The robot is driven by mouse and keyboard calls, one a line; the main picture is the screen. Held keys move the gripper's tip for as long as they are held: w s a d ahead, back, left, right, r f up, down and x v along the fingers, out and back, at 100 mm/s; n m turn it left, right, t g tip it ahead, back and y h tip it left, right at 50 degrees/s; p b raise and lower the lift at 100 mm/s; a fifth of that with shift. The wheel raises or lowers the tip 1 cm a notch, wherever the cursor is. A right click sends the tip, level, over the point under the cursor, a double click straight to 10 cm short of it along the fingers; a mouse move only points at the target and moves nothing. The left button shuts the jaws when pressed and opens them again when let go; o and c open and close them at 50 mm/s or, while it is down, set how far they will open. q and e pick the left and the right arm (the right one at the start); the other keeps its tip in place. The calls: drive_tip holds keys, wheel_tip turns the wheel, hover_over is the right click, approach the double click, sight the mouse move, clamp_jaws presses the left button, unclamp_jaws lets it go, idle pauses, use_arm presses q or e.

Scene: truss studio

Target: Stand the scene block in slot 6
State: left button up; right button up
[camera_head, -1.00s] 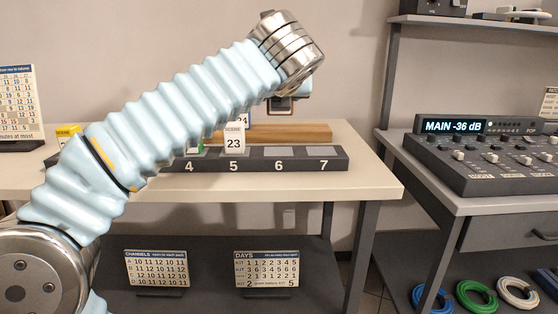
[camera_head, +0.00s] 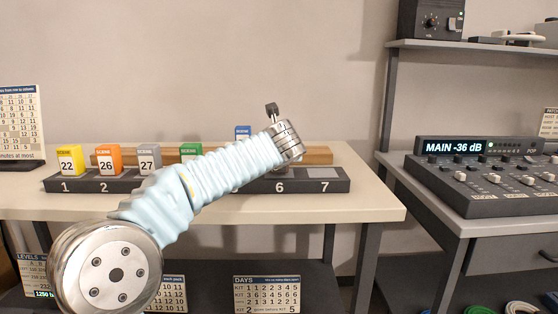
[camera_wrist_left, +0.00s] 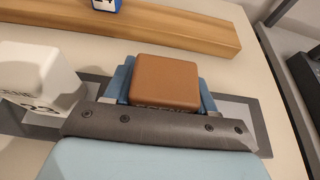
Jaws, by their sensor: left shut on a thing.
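My left gripper (camera_wrist_left: 166,88) is shut on a brown scene block (camera_wrist_left: 167,80), which sits between its blue fingers. Part of the word "SCENE" shows on the block; its number is hidden. In the head view my left wrist is over slot 6 of the dark numbered rack (camera_head: 330,187) and hides the fingers and the block. I cannot tell whether the block touches the slot floor. The white block 23 (camera_wrist_left: 38,75) stands just left of the gripper in the wrist view. Slot 7's pale inset (camera_head: 323,174) is empty. My right gripper is not in view.
Yellow block 22 (camera_head: 70,160), orange block 26 (camera_head: 108,160), grey block 27 (camera_head: 148,160) and a green block (camera_head: 190,151) stand in the rack. Behind it, a blue block (camera_head: 243,132) rests on a wooden strip (camera_head: 318,154). A mixing console (camera_head: 490,175) is at right.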

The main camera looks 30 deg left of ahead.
use_arm(q)
drive_tip(key=shift+f, duration=0.3)
drive_tip(key=shift+f, duration=0.15)
drive_tip(key=o, duration=1.1)
drive_tip(key=shift+r, duration=0.25)
drive_tip(key=v, duration=1.2)
drive_tip(key=shift+b, duration=0.3)
drive_tip(key=shift+f, duration=0.1)
